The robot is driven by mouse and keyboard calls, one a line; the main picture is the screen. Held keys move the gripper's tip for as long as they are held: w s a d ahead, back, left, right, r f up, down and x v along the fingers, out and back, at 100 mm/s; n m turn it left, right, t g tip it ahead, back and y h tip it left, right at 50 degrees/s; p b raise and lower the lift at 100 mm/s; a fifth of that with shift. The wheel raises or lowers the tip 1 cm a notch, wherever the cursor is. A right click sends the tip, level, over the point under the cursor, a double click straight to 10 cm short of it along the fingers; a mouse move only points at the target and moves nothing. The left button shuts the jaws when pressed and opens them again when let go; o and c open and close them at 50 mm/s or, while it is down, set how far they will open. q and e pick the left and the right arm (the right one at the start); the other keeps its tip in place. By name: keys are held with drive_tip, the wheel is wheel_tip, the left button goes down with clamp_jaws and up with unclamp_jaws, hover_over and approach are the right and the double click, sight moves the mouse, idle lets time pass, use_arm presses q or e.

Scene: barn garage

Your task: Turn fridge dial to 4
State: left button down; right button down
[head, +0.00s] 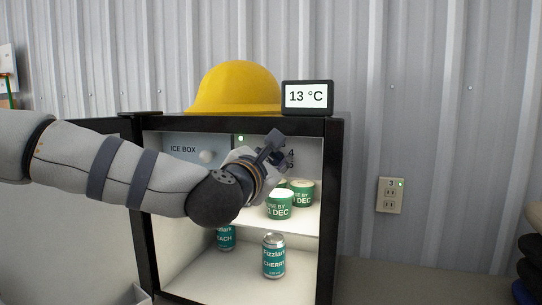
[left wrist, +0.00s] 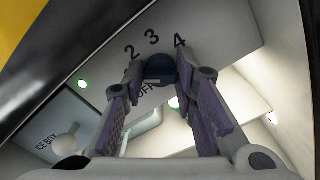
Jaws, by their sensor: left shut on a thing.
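The fridge dial (left wrist: 160,66) is a dark blue round knob on the grey panel inside the fridge. In the left wrist view the numbers 2, 3 and 4 arc above it, and partly covered lettering sits below it. My left gripper (head: 270,148) reaches into the upper part of the open fridge (head: 327,215). In the left wrist view the gripper (left wrist: 159,72) has one finger on each side of the dial and is shut on it. Which number the dial points to I cannot tell. In the head view the gripper hides the dial. My right gripper is not in view.
A display (head: 307,97) reading 13 °C and a yellow hard hat (head: 235,88) stand on the fridge. The ice box door (head: 180,148) is left of the dial. Green tubs (head: 279,205) are on the shelf below. Cans (head: 274,257) stand underneath. A green light (head: 240,138) is lit.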

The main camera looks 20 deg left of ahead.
use_arm(q)
drive_tip(key=shift+s+r+m+p, duration=0.15)
drive_tip(key=shift+r+m+p, duration=0.25)
drive_tip(key=shift+m, duration=0.6)
drive_tip(key=shift+f+m+p, duration=0.15)
drive_tip(key=shift+m+p, duration=0.2)
drive_tip(key=shift+m, duration=0.55)
drive_tip(key=shift+f+m, duration=0.2)
drive_tip(key=shift+m, duration=0.7)
drive_tip(key=shift+f+m, duration=0.1)
drive_tip(key=shift+m, duration=0.8)
drive_tip(key=m, duration=0.3)
drive_tip(key=shift+m, duration=0.3)
drive_tip(key=m, duration=0.4)
drive_tip(key=shift+m, duration=0.3)
drive_tip(key=m, duration=0.4)
drive_tip(key=shift+f, duration=0.1)
drive_tip(key=shift+m, duration=2.1)
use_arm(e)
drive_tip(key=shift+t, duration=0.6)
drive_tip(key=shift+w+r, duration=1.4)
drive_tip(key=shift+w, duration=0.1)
use_arm(q)
drive_tip(key=shift+m, duration=0.3)
